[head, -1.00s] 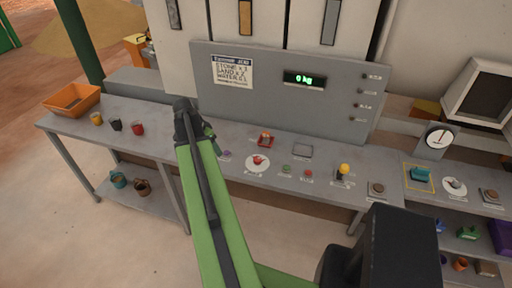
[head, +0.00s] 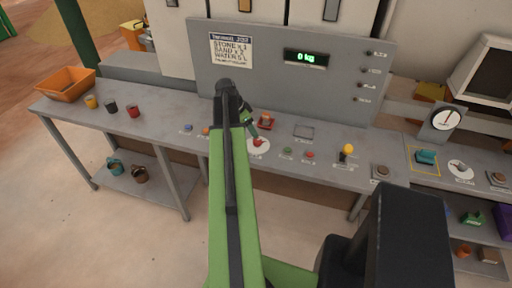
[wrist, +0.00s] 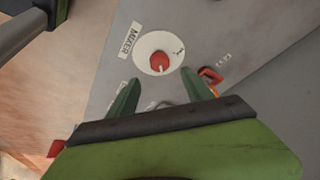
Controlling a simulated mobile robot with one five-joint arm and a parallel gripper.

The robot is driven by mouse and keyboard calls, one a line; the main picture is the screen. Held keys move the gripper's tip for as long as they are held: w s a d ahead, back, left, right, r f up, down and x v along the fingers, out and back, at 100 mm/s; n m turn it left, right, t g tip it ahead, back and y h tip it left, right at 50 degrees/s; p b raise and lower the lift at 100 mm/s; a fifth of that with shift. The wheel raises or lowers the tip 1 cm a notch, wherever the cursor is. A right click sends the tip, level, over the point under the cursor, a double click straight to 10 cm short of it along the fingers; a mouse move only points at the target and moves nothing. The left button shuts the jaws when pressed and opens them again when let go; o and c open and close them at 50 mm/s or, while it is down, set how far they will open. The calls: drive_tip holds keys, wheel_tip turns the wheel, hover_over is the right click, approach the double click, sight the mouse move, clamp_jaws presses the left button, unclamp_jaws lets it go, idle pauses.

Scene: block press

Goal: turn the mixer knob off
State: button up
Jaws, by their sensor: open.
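The mixer knob (wrist: 159,62) is red with a pale pointer line, on a round white dial beside a MIXER label (wrist: 131,37) in the wrist view. In the head view the knob (head: 258,142) sits on the grey counter, just beyond the tip of my arm. My gripper (wrist: 163,90) has two green fingers, apart and empty. In the wrist view the knob shows between and beyond the fingertips, with no contact visible. In the head view my gripper (head: 252,130) is partly hidden by my arm.
A red-framed switch (wrist: 211,76) is close to the right finger. On the counter are green (head: 287,151) and red (head: 310,155) buttons, a yellow-topped lever (head: 347,150) and an orange tray (head: 66,82). The grey panel with a display (head: 306,57) reading 0 kg rises behind.

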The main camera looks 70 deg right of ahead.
sight(257, 140)
drive_tip(key=b+x, duration=0.6)
drive_tip(key=x, duration=0.2)
drive_tip(key=shift+f, duration=0.15)
clamp_jaws()
